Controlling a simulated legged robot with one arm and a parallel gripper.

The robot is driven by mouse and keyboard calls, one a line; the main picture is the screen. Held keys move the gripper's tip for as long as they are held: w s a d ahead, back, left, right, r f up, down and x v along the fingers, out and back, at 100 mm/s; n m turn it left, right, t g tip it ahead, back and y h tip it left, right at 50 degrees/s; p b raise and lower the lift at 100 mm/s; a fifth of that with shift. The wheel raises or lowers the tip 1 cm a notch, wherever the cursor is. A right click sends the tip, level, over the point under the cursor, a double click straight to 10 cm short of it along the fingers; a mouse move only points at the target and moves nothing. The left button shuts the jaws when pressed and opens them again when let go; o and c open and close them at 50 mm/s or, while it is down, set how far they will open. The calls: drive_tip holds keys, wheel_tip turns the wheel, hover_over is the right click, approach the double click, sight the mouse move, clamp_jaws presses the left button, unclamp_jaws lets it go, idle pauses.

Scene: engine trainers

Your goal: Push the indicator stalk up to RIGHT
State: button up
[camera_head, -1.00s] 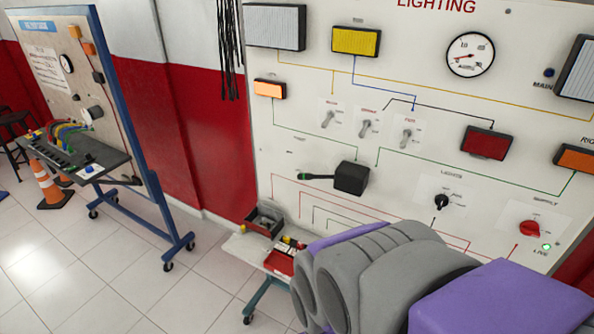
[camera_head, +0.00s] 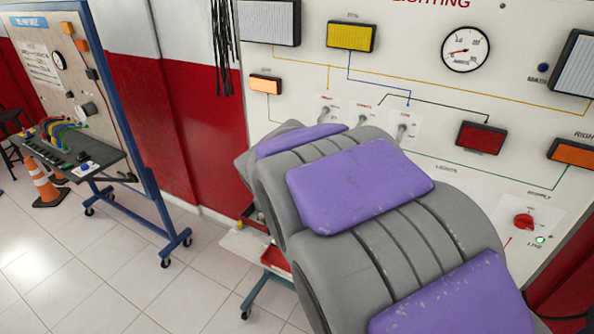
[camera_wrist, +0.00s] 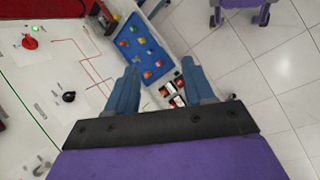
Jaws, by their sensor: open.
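The indicator stalk and its black box are hidden behind my arm in the head view and do not show in the wrist view. The white LIGHTING board (camera_head: 420,80) stands upright beyond my arm. My gripper (camera_wrist: 160,72) is open in the wrist view, with two blue-grey fingers apart and nothing held between them. It points down past the board towards the bench items and floor. In the head view my arm covers the gripper. The black lights knob (camera_wrist: 69,96) and the red supply knob (camera_wrist: 30,43) lie left of the fingers in the wrist view.
A blue tray (camera_wrist: 126,42) with several coloured pieces lies beyond the fingers. Toggle switches (camera_head: 402,130) sit just above my arm. A wheeled blue-framed trainer stand (camera_head: 150,140) and an orange cone (camera_head: 42,183) stand at left. Tiled floor between is clear.

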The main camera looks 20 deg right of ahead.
drive_tip(key=w+d+f+n+t+h, duration=0.1)
drive_tip(key=w+d+n+h, duration=0.2)
drive_tip(key=w, duration=1.1)
drive_tip(key=w+d+h, duration=0.3)
drive_tip(key=w+h, duration=0.3)
drive_tip(key=w, duration=0.8)
drive_tip(key=w+a+f+n+t+h+p, duration=0.1)
drive_tip(key=w+a+f+n+t+h, duration=0.15)
drive_tip(key=w+a+f, duration=0.4)
drive_tip(key=w+a+f+n+t+h, duration=0.1)
drive_tip(key=w+a+f+t, duration=0.3)
drive_tip(key=w+f, duration=0.45)
drive_tip(key=shift+g, duration=0.25)
drive_tip(key=x, duration=0.6)
drive_tip(key=w+r+x, duration=0.1)
drive_tip(key=x, duration=1)
drive_tip(key=shift+w+d+r+b, duration=0.15)
drive_tip(key=shift+w+r+b, duration=0.1)
drive_tip(key=shift+b, duration=0.15)
drive_tip(key=shift+c, duration=0.4)
clamp_jaws()
drive_tip(key=shift+f, duration=0.1)
